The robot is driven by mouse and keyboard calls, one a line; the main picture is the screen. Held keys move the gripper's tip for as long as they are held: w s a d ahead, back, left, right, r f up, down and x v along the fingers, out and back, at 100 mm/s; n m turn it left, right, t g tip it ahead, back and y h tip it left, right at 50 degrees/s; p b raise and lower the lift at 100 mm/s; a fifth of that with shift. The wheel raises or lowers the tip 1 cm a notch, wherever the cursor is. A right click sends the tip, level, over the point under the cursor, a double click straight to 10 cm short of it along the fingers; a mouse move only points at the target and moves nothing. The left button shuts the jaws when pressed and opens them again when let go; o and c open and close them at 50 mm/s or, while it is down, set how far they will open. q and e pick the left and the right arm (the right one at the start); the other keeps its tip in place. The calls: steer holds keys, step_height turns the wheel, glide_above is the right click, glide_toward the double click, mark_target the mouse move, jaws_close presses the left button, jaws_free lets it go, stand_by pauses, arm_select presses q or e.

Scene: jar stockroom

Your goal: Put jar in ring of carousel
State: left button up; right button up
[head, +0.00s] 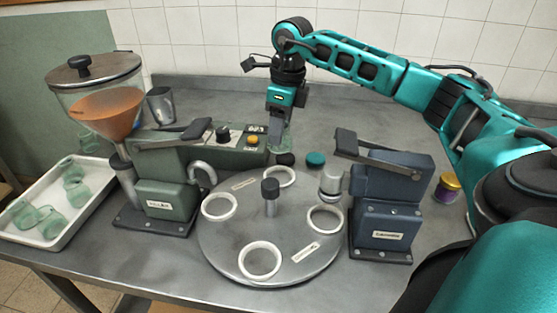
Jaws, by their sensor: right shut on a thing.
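The carousel (240,240) is a round grey turntable with a dark-topped centre post and several white rings. One ring (281,177) is at its back, one (219,207) at the left, one (259,261) at the front and one (325,218) at the right. All of the rings look empty. My right gripper (281,117) points down behind the green filling machine, shut on a greenish glass jar (279,134). The jar looks upright and is above and behind the back ring, apart from it; the machine's edge may hide its lower part. My left gripper is not in view.
The green machine (165,193) with an orange-filled hopper (105,110) stands left of the carousel, a blue capping machine (385,215) right of it. A white tray (85,213) holds several glass jars.

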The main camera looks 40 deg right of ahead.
step_height(320, 180, down, 9)
steer(key=shift+f, duration=0.15)
stand_by(0.4)
steer(key=shift+f, duration=0.15)
steer(key=o, duration=1.1)
steer(key=r, duration=0.8)
steer(key=s+r, duration=0.1)
steer(key=r, duration=0.3)
steer(key=shift+s+d+r, duration=0.1)
steer(key=shift+d+r, duration=0.05)
steer(key=shift+d, duration=0.2)
